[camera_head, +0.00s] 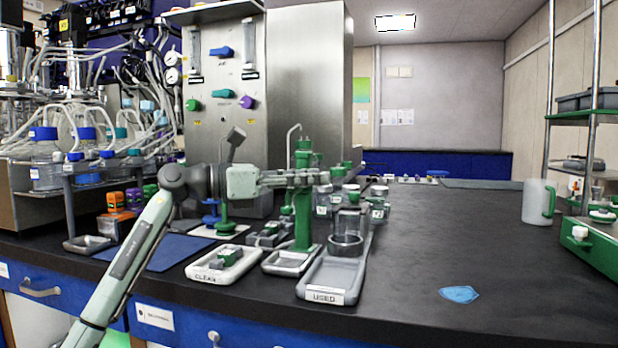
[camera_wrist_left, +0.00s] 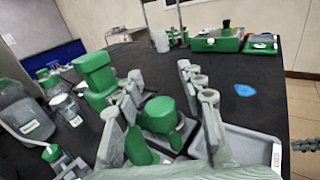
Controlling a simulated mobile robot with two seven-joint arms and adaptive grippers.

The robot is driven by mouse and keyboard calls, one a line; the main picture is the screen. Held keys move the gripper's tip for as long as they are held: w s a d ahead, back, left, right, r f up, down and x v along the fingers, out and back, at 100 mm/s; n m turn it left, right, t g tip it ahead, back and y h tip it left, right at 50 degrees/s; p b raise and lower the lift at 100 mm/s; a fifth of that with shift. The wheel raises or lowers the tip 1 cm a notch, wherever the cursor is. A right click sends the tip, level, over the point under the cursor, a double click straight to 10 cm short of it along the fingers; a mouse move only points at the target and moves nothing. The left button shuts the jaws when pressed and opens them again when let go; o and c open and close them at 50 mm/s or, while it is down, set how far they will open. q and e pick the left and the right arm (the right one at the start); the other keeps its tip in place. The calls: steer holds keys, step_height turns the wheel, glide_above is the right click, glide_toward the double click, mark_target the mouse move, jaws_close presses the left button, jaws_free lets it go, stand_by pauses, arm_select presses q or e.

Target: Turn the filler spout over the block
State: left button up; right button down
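A green post (camera_head: 303,215), apparently the filler, stands upright on a grey tray-like base (camera_head: 290,262). A thin bent metal tube (camera_head: 293,130), possibly its spout, shows at the upper left of the post. My left gripper (camera_head: 322,178) is level at the post's upper part and overlaps it in the head view; contact cannot be told. In the left wrist view its two fingers (camera_wrist_left: 163,80) are spread apart, with a round green cap (camera_wrist_left: 160,115) showing between and beyond them. A grey block with green parts (camera_head: 268,235) sits left of the post; whether it is the task's block is unclear. My right gripper is not visible.
A tray marked CLEAN (camera_head: 223,265) holds a green-topped piece. A tray marked USED (camera_head: 333,280) holds a clear cup. Capped jars (camera_head: 378,202) stand behind the post. A blue mat (camera_head: 165,252) lies left. The bench to the right is mostly clear around a blue patch (camera_head: 459,294).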

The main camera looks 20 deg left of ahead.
arm_select(q)
steer(key=shift+c, duration=0.2)
jaws_close()
stand_by(0.3)
